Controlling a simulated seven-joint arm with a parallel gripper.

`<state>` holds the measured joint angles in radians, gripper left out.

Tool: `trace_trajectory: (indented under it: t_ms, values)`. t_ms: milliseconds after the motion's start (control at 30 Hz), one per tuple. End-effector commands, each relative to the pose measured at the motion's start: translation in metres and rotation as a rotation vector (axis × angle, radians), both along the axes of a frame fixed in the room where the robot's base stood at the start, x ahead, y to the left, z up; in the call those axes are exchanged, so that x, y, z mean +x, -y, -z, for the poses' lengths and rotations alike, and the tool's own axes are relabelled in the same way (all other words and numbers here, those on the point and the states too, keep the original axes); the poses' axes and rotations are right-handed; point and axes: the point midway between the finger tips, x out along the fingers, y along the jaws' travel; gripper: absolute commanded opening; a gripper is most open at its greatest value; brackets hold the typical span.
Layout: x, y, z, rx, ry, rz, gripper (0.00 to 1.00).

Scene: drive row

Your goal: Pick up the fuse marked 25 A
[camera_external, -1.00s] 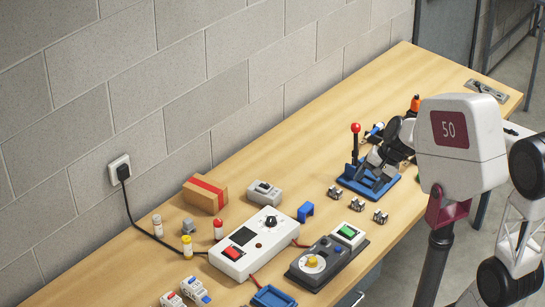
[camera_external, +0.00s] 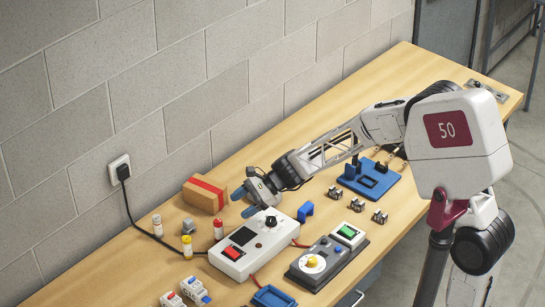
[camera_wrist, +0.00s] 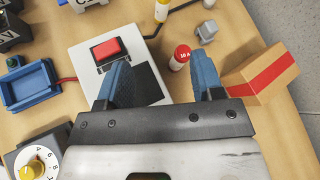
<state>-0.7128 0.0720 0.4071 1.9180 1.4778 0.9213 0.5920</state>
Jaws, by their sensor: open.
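Three small cylindrical fuses stand on the table left of the white control box. The red-capped fuse (camera_external: 218,230) reads 10 A in the wrist view (camera_wrist: 179,60). The yellow-banded fuse (camera_external: 187,247) shows at the top of the wrist view (camera_wrist: 162,11); its marking is not legible. The pale fuse (camera_external: 157,225) stands nearest the wall, its marking also unreadable. My gripper (camera_external: 231,202) is open and empty above the table, between the cardboard box and the control box. In the wrist view my blue fingers (camera_wrist: 163,80) are wide apart, with the red-capped fuse beyond them.
The white control box (camera_external: 262,249) with a red switch lies below my gripper. A cardboard box with red tape (camera_external: 205,195) stands close beside it. A small grey block (camera_external: 187,226) sits among the fuses. A black cable (camera_external: 140,228) runs behind them to the wall socket.

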Motion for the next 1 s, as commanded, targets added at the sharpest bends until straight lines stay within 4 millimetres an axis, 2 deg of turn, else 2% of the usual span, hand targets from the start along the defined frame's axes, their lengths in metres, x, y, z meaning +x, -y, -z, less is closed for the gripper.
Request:
trace_trajectory:
  t_ms: [33,200,400,600,1000]
  values:
    - [-0.004,-0.02,0.012,0.005,-0.041,0.014,0.61]
    - [-0.016,-0.075,0.041,0.027,-0.167,0.073,0.61]
    - [-0.027,-0.113,0.064,0.039,-0.261,0.12,0.61]
    - [-0.03,-0.126,0.071,0.044,-0.291,0.136,0.61]
    - [-0.031,-0.128,0.073,0.043,-0.292,0.137,0.61]
